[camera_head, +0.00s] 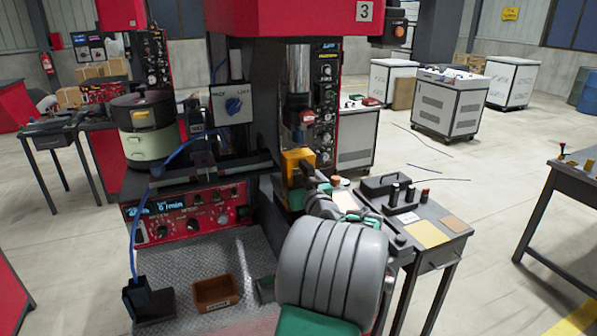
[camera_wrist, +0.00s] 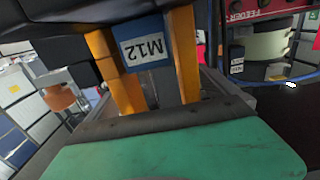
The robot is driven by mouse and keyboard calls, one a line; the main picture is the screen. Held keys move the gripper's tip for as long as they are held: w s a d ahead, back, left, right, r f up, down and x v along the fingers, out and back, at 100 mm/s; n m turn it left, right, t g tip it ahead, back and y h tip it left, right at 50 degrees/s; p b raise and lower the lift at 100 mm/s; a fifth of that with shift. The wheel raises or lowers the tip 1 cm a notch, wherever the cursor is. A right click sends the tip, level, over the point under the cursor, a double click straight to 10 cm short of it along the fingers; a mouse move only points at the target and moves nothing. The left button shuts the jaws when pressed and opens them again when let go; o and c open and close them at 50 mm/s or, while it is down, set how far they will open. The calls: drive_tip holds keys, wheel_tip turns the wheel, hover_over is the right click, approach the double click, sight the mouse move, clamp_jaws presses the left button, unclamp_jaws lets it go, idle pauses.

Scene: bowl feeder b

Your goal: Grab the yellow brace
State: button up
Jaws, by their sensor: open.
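The yellow brace (camera_head: 297,162) is an orange-yellow piece low on the front of the red and black machine, below a shiny vertical cylinder. My gripper (camera_head: 309,176) is open, close against the brace's lower right side. My own arm hides most of it, and I cannot tell whether it touches. In the wrist view my green wrist part fills the bottom and the fingertips cannot be made out.
The red control panel (camera_head: 190,213) and a metal tray with a brown bin (camera_head: 215,292) are left of my arm. A small side table (camera_head: 455,226) with a dark block and short posts stands close on the right. Open floor lies farther right.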

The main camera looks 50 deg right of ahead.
drive_tip(key=c, duration=2)
drive_tip(key=shift+r, duration=0.1)
drive_tip(key=shift+r, duration=0.1)
